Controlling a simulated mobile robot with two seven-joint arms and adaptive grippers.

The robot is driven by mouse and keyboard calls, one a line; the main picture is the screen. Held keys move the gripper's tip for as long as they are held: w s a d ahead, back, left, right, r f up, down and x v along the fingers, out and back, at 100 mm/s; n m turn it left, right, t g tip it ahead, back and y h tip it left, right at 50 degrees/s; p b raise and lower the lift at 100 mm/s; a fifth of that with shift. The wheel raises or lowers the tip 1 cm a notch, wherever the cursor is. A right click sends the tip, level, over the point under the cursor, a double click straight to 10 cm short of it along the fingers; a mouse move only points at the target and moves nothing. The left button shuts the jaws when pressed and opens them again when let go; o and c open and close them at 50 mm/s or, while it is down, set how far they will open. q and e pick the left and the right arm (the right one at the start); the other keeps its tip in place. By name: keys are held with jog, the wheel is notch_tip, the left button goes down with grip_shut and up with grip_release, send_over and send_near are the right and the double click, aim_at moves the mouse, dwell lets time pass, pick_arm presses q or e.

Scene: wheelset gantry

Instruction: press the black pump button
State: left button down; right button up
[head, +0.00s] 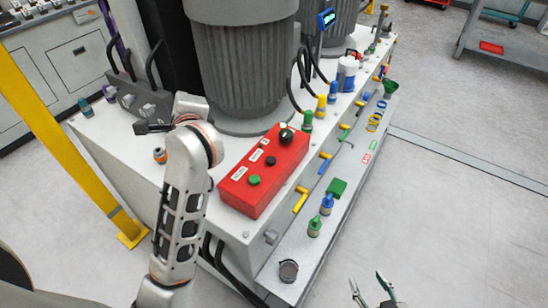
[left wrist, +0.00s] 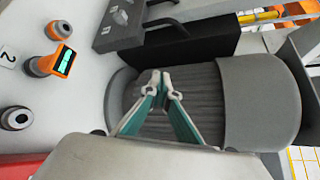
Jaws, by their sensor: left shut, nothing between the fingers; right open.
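A red control box (head: 238,191) sits on the white top of the gantry base in the head view. On its top are a black button (head: 271,161), a green button (head: 254,180) and a dark selector knob (head: 286,134), with white labels. My left arm reaches up just left of the box; its fingers are not clear in the head view. In the left wrist view my left gripper (left wrist: 159,75) is shut and empty, in front of the ribbed grey motor. My right gripper (head: 372,289) is open and empty at the bottom of the head view, apart from the base.
The grey motor (head: 245,70) stands behind the box. Several valves and coloured caps line the right ledge, with a metal cup (head: 288,270) at its near end. A yellow post (head: 50,130) stands left. An orange gauge (left wrist: 65,60) shows in the left wrist view.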

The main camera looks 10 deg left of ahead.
pick_arm(q)
jog(key=w+d+f+n+g+h, duration=0.1)
jog(key=d+f+h, duration=0.15)
jog(key=d, duration=0.25)
jog(key=w+d+f+n+g+h, duration=0.1)
jog(key=d+f+n+h, duration=0.15)
jog(key=d, duration=0.35)
jog(key=g+h, duration=0.2)
jog(key=h, duration=0.4)
send_over(270, 161)
jog(key=shift+r+n, duration=0.1)
jog(key=shift+n, duration=0.25)
pick_arm(e)
jog(key=shift+w+d+r, duration=0.1)
jog(key=shift+w+d, duration=0.15)
jog(key=shift+d, duration=0.35)
pick_arm(q)
notch_tip(270, 161, down, 9)
jog(key=b, duration=0.6)
jog(key=shift+b, duration=0.35)
jog(key=shift+r, duration=0.1)
pick_arm(e)
notch_tip(270, 161, down, 8)
jog(key=s, duration=0.1)
jog(key=shift+r, duration=0.2)
jog(key=shift+f, duration=0.2)
